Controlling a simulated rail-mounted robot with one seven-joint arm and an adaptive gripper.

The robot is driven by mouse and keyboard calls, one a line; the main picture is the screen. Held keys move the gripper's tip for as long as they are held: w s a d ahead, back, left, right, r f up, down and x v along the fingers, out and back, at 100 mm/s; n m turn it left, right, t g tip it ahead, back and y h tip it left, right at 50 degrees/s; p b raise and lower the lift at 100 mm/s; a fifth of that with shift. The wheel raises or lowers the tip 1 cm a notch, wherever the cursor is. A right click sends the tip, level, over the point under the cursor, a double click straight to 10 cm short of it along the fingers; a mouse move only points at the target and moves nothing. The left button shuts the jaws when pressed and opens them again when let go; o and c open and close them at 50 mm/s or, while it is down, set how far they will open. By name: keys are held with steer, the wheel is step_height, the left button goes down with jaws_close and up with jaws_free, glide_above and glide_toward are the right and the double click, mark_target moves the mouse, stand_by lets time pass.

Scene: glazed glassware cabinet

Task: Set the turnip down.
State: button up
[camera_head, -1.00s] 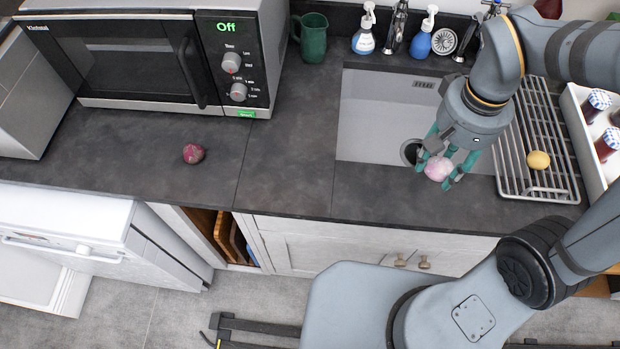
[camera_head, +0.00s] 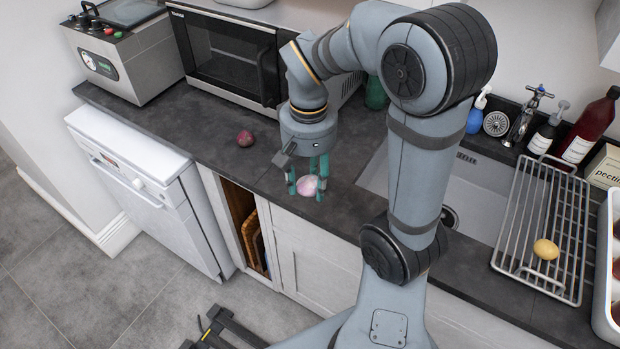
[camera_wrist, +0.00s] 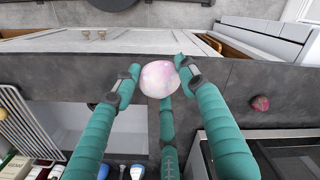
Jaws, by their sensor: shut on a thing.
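The turnip (camera_head: 308,186) is a round pink and white root. My gripper (camera_head: 307,180) is shut on it with its green fingers, at the front edge of the dark counter, left of the sink. In the wrist view the turnip (camera_wrist: 160,79) sits between the fingertips, with the counter edge behind it. Whether its underside touches the counter cannot be told.
A dark red beet-like root (camera_head: 245,138) lies on the counter (camera_head: 215,150) to the left, before the microwave (camera_head: 225,55). The sink (camera_head: 470,190) lies to the right. A wire rack (camera_head: 515,240) holds a yellow lemon-like item (camera_head: 546,249). Bare counter lies around the root.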

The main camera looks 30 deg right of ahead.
steer(key=w+d+f+m, duration=0.1)
steer(key=d+m, duration=0.1)
steer(key=d, duration=0.5)
steer(key=w+d+f+m, duration=0.1)
steer(key=w+d+m, duration=0.1)
steer(key=d, duration=0.5)
steer(key=w+a+f, duration=0.1)
steer(key=w+f, duration=0.1)
steer(key=w, duration=0.1)
steer(key=w+a+f+p, duration=0.1)
steer(key=w+a+f, duration=0.1)
steer(key=w, duration=0.1)
steer(key=w+a+f, duration=0.1)
steer(key=w+f, duration=0.1)
steer(key=w, duration=0.1)
steer(key=shift+w+a+f+p, duration=0.2)
steer(key=shift+w+a+p, duration=0.05)
steer(key=shift+w+p, duration=0.05)
steer(key=shift+w+f, duration=0.15)
steer(key=shift+f, duration=0.05)
step_height(320, 180, down, 3)
steer(key=shift+a+f+p, duration=0.1)
steer(key=shift+p, duration=0.35)
steer(key=shift+f, duration=0.45)
